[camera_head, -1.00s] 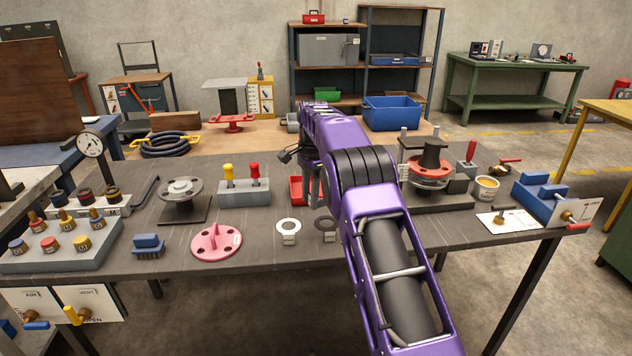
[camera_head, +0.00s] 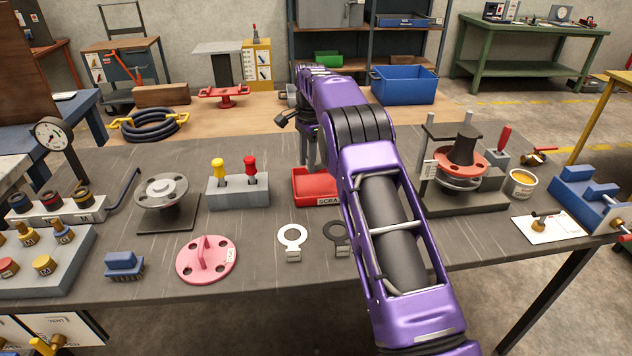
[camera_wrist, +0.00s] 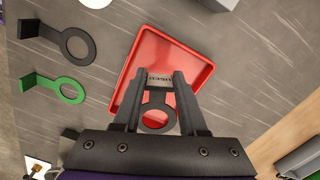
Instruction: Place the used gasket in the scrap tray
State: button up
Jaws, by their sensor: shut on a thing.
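The scrap tray (camera_head: 314,184) is a shallow red tray with a label on its front, on the grey bench. It also fills the middle of the wrist view (camera_wrist: 196,62). My gripper (camera_wrist: 160,78) is shut on the used gasket (camera_wrist: 157,128), a dark grey ring with a tab between the fingertips. The ring appears over the tray, not clearly resting on it; its height is hard to tell. In the head view my gripper (camera_head: 311,160) is at the tray's back, its tips and the gasket partly hidden or too small to make out.
A white ring gasket (camera_head: 292,238) and a black one (camera_head: 336,232) lie in front of the tray. A green one (camera_wrist: 68,90) lies beside the black one in the wrist view. A block with yellow and red handles (camera_head: 238,192) stands left; a flanged spool stand (camera_head: 462,198) stands right.

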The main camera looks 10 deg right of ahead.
notch_tip(320, 180, down, 8)
jog(key=shift+r, duration=0.2)
jog(key=shift+s+f, duration=0.1)
jog(key=shift+f, duration=0.05)
jog(key=o, duration=1)
jog(key=shift+o, duration=0.2)
jog(key=r, duration=0.8)
jog(key=r+p, duration=0.1)
jog(key=r, duration=0.3)
jog(key=shift+w+d+r, duration=0.15)
jog(key=shift+w+d, duration=0.05)
jog(key=shift+d, duration=0.1)
